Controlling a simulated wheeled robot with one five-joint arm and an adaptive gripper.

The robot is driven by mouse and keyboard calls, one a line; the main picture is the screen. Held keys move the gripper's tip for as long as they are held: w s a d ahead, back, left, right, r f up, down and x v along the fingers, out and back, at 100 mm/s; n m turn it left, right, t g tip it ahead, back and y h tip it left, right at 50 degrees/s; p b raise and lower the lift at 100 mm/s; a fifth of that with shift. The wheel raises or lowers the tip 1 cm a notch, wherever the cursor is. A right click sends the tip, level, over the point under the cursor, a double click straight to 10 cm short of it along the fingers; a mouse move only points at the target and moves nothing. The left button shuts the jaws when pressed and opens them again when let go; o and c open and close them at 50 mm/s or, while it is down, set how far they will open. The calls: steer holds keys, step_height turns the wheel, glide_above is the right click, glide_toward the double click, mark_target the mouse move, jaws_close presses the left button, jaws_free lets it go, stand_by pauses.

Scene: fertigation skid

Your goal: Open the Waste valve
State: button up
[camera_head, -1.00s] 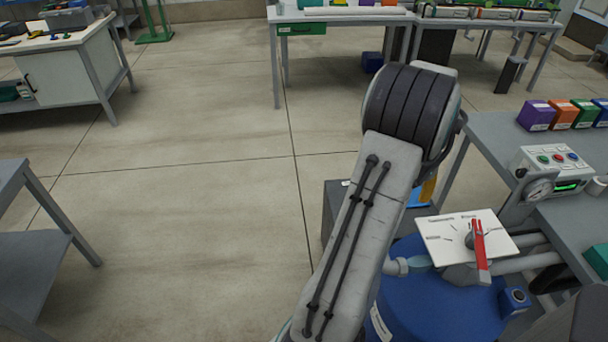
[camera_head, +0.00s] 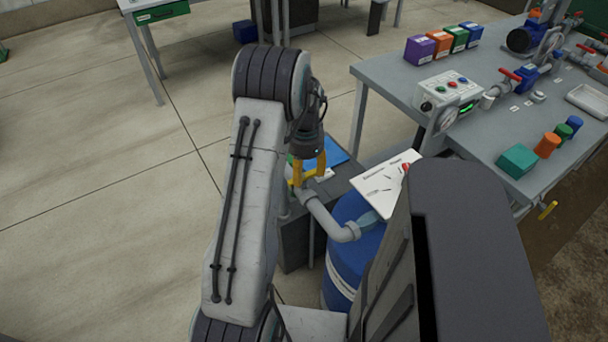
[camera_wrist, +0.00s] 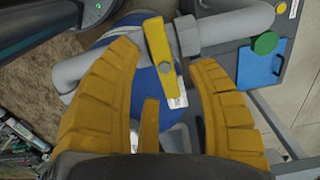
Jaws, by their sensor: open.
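In the wrist view a yellow lever (camera_wrist: 158,45) sits on a grey pipe (camera_wrist: 228,27) above a blue drum (camera_wrist: 122,30). The lever lies roughly across the pipe. My gripper (camera_wrist: 165,60) is open, its yellow fingers on either side of the lever, with a clear gap to each. Whether the fingers are at the lever's height I cannot tell. In the head view my gripper (camera_head: 309,174) is beyond my arm, over the pipe elbow; the lever cannot be made out there. No readable label shows which valve is Waste.
A white labelled plate (camera_head: 382,186) stands by the drum (camera_head: 347,250), its red handle (camera_head: 405,168) mostly hidden behind my body. A grey bench (camera_head: 475,135) on the right carries a control box (camera_head: 449,92) and coloured blocks. Open floor (camera_head: 110,210) lies left.

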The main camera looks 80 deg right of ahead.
steer(key=shift+f, duration=0.85)
steer(key=shift+o, duration=0.2)
jaws_close()
